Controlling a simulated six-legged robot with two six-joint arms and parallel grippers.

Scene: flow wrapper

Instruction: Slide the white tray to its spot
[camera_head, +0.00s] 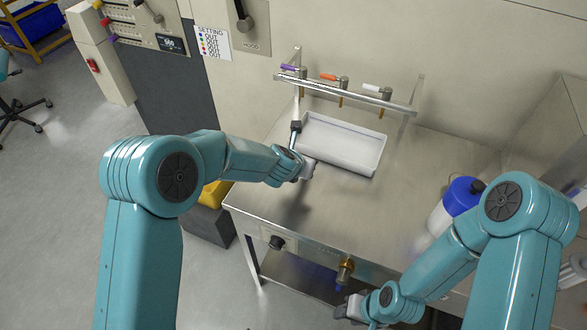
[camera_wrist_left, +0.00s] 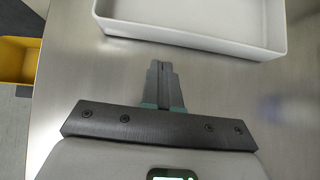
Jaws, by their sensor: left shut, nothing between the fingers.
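The white tray (camera_head: 340,147) is shallow and rectangular and lies on the steel table at the back, below the rail of taps. Its near wall also shows across the top of the left wrist view (camera_wrist_left: 190,39). My left gripper (camera_head: 303,172) is at the tray's near left corner. In the left wrist view its fingers (camera_wrist_left: 163,72) are shut and empty, pointing at the near wall; whether they touch it I cannot tell. My right gripper (camera_head: 350,312) is low, by the table's front edge, and too small and partly hidden to read its fingers.
The steel table (camera_head: 290,212) is bare in front of the tray. A rail (camera_head: 345,95) with several coloured-handled taps stands behind it. A blue-capped bottle (camera_head: 455,200) stands at the right. A brass fitting (camera_head: 345,270) sits at the table's front. A yellow bin (camera_head: 213,194) is at the left.

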